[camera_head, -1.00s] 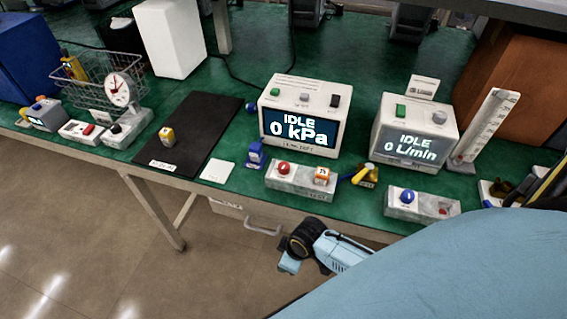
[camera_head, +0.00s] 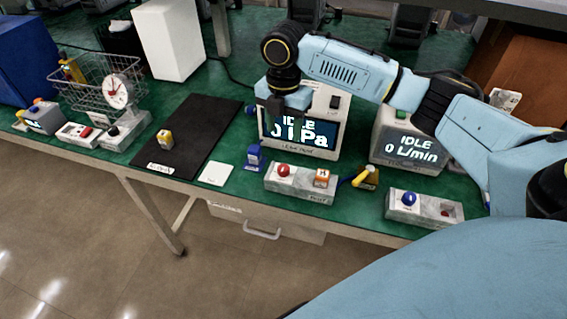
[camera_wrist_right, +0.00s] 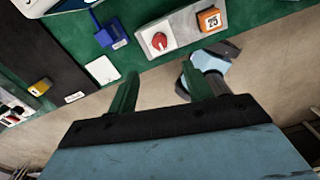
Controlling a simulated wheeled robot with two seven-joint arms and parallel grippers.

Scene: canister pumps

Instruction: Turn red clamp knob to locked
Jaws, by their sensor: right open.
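The red knob (camera_head: 283,170) sits on the left part of a grey block (camera_head: 302,193) near the table's front edge. My right gripper (camera_head: 286,117) is above and behind the block, in front of the kPa display. In the wrist view its two fingers (camera_wrist_right: 158,80) are apart with nothing between them. My left gripper is out of view.
The kPa box (camera_head: 328,146) stands close behind the block. A blue clamp-like piece (camera_head: 254,157) and a white card (camera_head: 217,174) lie to the left. A yellow-handled valve (camera_head: 366,177) and a block with a blue knob (camera_head: 409,199) are to the right.

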